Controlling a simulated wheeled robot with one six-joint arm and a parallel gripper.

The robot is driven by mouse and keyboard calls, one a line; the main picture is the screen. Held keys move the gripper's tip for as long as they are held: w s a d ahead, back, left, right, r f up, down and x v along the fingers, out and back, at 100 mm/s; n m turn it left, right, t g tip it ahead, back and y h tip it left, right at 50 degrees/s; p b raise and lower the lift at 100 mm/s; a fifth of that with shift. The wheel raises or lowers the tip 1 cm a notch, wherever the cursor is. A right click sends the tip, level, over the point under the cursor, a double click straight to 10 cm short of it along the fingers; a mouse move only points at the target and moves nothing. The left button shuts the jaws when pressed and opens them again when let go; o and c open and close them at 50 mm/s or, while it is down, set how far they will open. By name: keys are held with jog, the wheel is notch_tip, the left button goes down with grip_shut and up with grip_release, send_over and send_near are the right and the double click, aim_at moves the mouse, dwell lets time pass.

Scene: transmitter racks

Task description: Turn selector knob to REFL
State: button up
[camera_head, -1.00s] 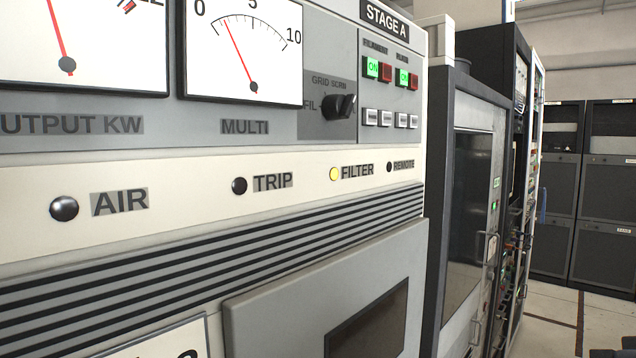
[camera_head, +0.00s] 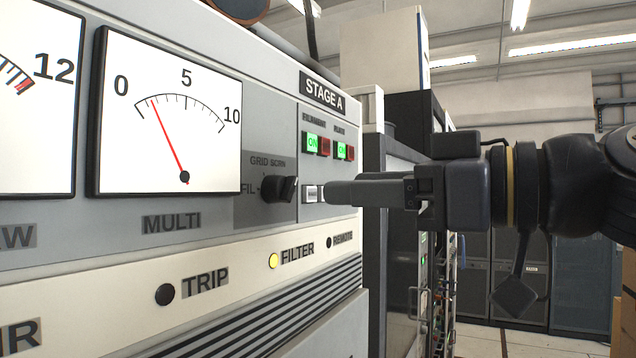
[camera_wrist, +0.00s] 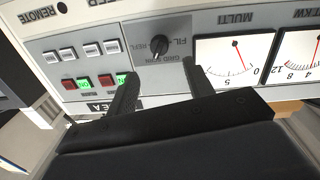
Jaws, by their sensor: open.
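The black selector knob (camera_head: 279,189) sits on a darker grey plate of the STAGE A panel, below GRID SCRN and beside FIL. In the wrist view, which is upside down, the knob (camera_wrist: 159,47) is beyond my fingertips, roughly between them. Which label its pointer faces is hard to tell. My gripper (camera_head: 330,192) reaches in from the right, just right of the knob and apart from it. In the wrist view my gripper (camera_wrist: 160,68) is open and empty, with its two fingers spread.
The MULTI meter (camera_head: 170,115) is left of the knob. Lit green ON buttons (camera_head: 312,143) and red ones are above my gripper. White switches (camera_wrist: 92,50) are beside the knob in the wrist view. A dark rack stands behind.

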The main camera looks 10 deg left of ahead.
aim_at(294, 187)
jog(key=shift+p+x, duration=1.3)
jog(key=shift+x, duration=2.85)
jog(key=shift+f, duration=0.1)
jog(key=c, duration=1)
jog(key=shift+o, duration=0.2)
jog(key=shift+m, duration=0.4)
jog(key=m+p, duration=0.1)
jog(key=m, duration=0.4)
jog(key=shift+w+m, duration=0.1)
jog(key=shift+m, duration=0.2)
jog(key=m, duration=0.2)
jog(key=m+p, duration=0.1)
jog(key=m, duration=0.2)
jog(key=shift+g+h, duration=0.3)
jog(key=shift+p, duration=0.3)
